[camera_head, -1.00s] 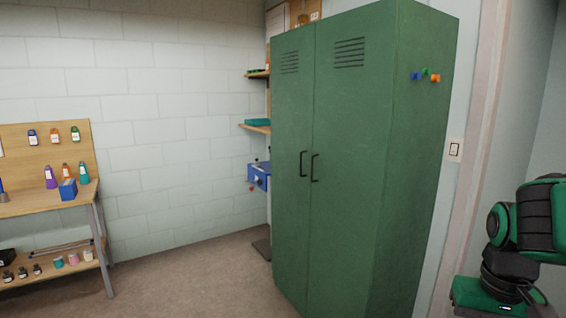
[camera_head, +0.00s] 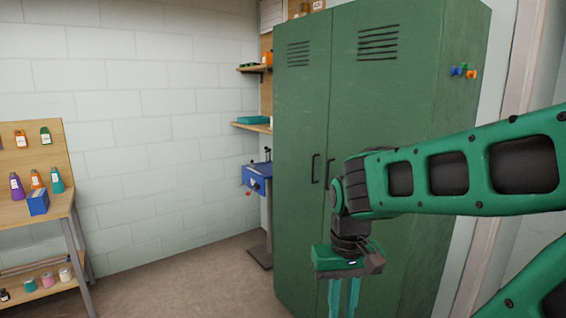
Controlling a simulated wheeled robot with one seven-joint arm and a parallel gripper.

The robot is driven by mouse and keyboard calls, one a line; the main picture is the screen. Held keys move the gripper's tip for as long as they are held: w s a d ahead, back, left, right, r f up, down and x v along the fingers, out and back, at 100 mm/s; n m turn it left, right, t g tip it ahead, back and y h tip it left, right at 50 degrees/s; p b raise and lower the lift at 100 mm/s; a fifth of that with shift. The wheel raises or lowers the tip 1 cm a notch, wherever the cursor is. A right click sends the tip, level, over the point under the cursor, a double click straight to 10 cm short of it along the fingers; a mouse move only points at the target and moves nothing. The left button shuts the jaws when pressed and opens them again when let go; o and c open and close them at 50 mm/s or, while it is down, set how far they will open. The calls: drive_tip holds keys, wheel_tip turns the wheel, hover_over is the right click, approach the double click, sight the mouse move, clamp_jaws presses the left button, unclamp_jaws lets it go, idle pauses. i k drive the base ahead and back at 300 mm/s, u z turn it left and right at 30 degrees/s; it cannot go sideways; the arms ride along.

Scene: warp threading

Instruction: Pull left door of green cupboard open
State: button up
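The green cupboard (camera_head: 455,90) stands against the back wall with both doors shut. Its left door (camera_head: 292,120) has vent slots near the top and a dark vertical handle (camera_head: 315,168) near the seam. The right door's handle (camera_head: 332,168) is partly hidden by my arm. My gripper (camera_head: 344,297) hangs down in front of the lower right door, below and right of the left door's handle. Two teal fingers point downward with a gap between them and nothing visible in it. The fingertips are cut off by the bottom edge.
A blue machine on a stand (camera_head: 258,180) is left of the cupboard, under wooden shelves (camera_head: 252,126). A workbench (camera_head: 60,205) with bottles and a blue box is at the far left. The floor (camera_head: 190,270) between is clear.

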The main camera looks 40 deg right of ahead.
sight(302, 60)
drive_tip(key=z, duration=0.25)
drive_tip(key=i, duration=0.85)
drive_tip(key=z, duration=0.5)
